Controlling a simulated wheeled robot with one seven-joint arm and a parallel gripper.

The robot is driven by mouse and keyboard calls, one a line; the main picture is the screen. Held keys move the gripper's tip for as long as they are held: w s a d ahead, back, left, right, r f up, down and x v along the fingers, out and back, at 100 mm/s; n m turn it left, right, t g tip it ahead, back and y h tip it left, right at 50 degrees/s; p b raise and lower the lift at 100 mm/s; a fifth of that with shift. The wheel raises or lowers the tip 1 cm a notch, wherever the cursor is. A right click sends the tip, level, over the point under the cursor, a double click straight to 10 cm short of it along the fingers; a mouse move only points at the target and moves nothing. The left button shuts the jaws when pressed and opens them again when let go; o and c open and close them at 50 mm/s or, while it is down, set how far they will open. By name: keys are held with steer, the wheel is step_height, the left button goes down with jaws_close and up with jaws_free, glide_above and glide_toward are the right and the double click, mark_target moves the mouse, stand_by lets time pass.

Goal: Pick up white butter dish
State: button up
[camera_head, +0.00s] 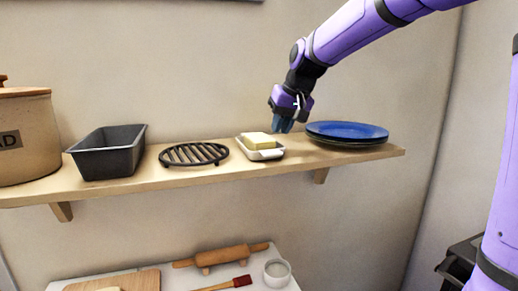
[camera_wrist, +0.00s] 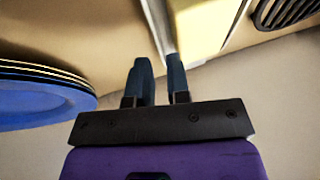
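The white butter dish (camera_head: 268,155) holds a yellow block of butter (camera_head: 258,140) and sits on the wooden shelf. My gripper (camera_head: 283,125) is just above and behind the dish's right end, pointing down. In the wrist view, my gripper (camera_wrist: 158,62) has its two dark fingers apart, with a visible gap. The pale edge of the dish (camera_wrist: 159,28) shows just beyond the fingertips, in line with the gap. I cannot tell whether a finger touches it.
Blue plates (camera_head: 347,132) are stacked to the right of my gripper. A black trivet (camera_head: 194,153), a dark loaf pan (camera_head: 108,152) and a bread crock (camera_head: 25,135) stand to the left on the shelf (camera_head: 150,181). A rolling pin (camera_head: 220,256) lies below.

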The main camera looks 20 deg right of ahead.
steer(key=shift+w+x, duration=0.2)
steer(key=shift+x, duration=2.05)
steer(key=shift+f, duration=0.1)
jaws_close()
